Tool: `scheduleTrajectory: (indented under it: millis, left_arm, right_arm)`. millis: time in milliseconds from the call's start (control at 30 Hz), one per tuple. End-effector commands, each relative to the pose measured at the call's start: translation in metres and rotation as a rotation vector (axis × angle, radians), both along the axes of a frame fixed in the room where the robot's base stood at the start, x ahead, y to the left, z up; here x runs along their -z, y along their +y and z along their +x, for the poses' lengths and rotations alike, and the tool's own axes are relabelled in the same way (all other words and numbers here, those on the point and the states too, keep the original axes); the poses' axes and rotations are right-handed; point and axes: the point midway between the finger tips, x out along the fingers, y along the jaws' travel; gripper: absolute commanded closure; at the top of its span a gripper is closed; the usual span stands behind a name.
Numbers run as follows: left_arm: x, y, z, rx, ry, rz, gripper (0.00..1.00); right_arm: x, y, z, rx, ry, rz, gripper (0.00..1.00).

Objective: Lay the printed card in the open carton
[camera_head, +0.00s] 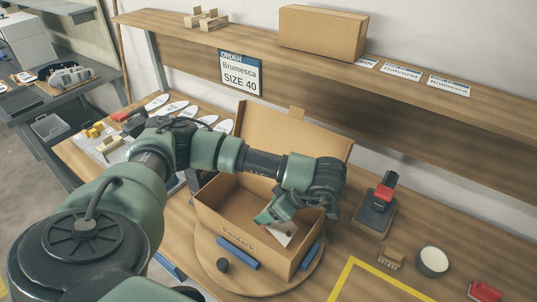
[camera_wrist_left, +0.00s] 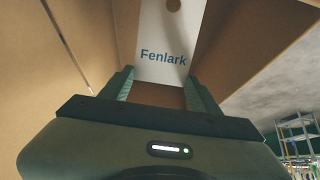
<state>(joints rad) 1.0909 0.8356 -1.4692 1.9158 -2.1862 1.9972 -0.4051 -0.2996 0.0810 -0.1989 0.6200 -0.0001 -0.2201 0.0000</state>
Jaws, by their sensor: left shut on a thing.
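The printed card (camera_head: 283,233) is white; in the left wrist view the card (camera_wrist_left: 168,45) shows the blue word "Fenlark" and a round brown spot. My left gripper (camera_head: 270,216) is shut on the card and holds it inside the open carton (camera_head: 224,226). In the wrist view the fingers (camera_wrist_left: 159,88) stand at either side of the card's near end. The brown carton has its lid raised at the back and stands on a round wooden turntable (camera_head: 213,264). Whether the card touches the carton floor I cannot tell. My right gripper is out of view.
A red-and-black tool (camera_head: 378,206), a round white-topped tin (camera_head: 433,262) and a yellow frame (camera_head: 345,278) lie to the right.

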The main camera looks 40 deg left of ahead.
Motion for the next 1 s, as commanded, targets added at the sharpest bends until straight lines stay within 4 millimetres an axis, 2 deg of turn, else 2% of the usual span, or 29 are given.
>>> scheduleTrajectory:
  millis: [100,500,1000]
  left_arm:
    - [0.013,-0.003,0.001,0.0,0.0,0.0,0.81]
    - [0.038,-0.011,0.002,0.0,0.0,-0.001,0.81]
    - [0.042,-0.013,0.002,0.0,0.0,0.0,0.81]
  right_arm:
    - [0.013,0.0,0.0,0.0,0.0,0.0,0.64]
    - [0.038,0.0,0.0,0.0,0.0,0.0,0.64]
    - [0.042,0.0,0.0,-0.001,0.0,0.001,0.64]
